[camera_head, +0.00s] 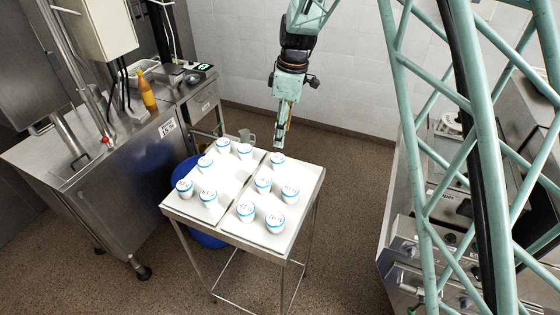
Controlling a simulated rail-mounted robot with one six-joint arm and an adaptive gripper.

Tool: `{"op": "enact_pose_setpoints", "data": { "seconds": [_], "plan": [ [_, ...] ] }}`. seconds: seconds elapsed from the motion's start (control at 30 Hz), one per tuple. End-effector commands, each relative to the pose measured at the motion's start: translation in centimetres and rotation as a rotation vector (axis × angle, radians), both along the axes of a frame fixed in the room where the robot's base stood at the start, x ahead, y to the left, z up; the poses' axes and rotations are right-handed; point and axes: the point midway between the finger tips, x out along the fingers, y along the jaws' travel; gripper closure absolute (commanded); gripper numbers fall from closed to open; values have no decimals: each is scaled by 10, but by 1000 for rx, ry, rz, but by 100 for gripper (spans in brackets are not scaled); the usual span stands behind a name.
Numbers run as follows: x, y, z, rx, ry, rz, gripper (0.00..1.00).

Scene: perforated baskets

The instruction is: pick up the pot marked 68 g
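Several white pots with blue bands stand upright on a small metal table (178,210), spread over its left and right halves. On the right half are a back pot (277,160), a middle pot (263,185), a right pot (290,193) and a front pot (274,221). On the left half are a back pot (223,145) and a left pot (184,188), among others. My gripper (281,142) points down above the table's back edge, near the back pot of the right half. Its fingers show nearly edge-on.
A blue bin (189,173) is partly behind and under the table. Steel equipment stands at the right.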

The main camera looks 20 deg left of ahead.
Motion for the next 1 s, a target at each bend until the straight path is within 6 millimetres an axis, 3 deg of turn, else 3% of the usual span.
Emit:
{"op": "enact_pose_setpoints", "data": {
  "seconds": [0.53, 1.0],
  "plan": [
    [0, 1, -8, 0, 0, 1, 52],
    [-1, 7, -61, 0, 2, 0, 52]
  ]
}}
